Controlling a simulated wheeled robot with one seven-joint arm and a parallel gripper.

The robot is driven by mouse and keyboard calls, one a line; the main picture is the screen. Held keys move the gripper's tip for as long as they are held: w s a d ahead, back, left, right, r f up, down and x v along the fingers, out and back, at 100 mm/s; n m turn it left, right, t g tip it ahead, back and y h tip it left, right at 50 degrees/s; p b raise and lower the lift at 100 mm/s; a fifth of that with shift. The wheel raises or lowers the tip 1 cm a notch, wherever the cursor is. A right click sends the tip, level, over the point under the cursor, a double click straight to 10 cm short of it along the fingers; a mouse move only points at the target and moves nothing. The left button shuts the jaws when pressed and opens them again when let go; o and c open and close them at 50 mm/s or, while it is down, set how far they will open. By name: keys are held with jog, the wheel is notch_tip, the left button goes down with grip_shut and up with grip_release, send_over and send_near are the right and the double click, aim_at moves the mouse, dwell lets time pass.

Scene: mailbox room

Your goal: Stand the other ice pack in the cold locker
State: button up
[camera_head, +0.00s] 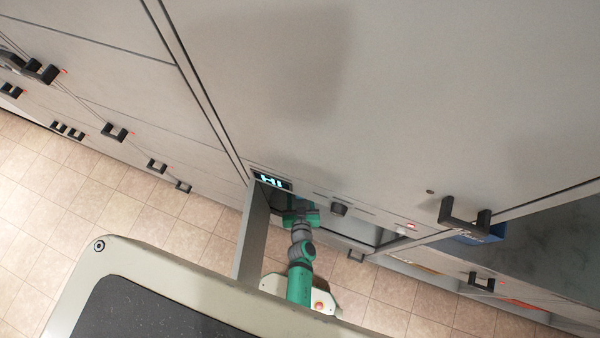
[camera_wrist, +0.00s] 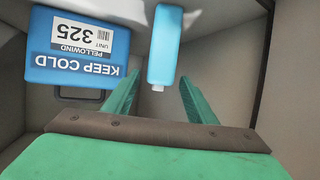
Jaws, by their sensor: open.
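A light-blue ice pack (camera_wrist: 166,45) with a small white cap shows in the wrist view, inside a grey compartment, the cap end towards my gripper. It is beside a blue box (camera_wrist: 75,62) labelled KEEP COLD, unit 325, whose print is upside down in this view. My gripper (camera_wrist: 160,80) is open, its green fingers either side of the pack's cap end; I cannot tell whether they touch it. In the head view my gripper (camera_head: 300,215) reaches into the open cold locker (camera_head: 388,236), under a lit display (camera_head: 272,181). The locker's contents are hidden there.
An open grey door (camera_head: 252,232) stands left of my arm. A blue item (camera_head: 485,234) shows partly behind a black handle at the right, beside a dark grey surface (camera_head: 560,225). Closed locker fronts (camera_head: 95,85) with black handles line the left. Tiled floor (camera_head: 130,200) is clear there.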

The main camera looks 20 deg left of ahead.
jog(key=s+d+r+m+t+h, duration=0.1)
jog(key=s+d+r, duration=0.3)
jog(key=s+r, duration=0.45)
jog(key=s+d+r+m+t+h, duration=0.1)
jog(key=s+d+r, duration=0.3)
jog(key=s+r, duration=0.4)
jog(key=s+d+r+m+h, duration=0.1)
jog(key=s+r, duration=0.1)
jog(key=r, duration=0.7)
jog(key=s+d+r+m+h, duration=0.1)
jog(key=s+d+r, duration=0.1)
jog(key=r, duration=0.7)
jog(key=shift+s+d+t+h, duration=0.15)
jog(key=shift+d+t+h, duration=0.1)
jog(key=shift+t+h, duration=0.15)
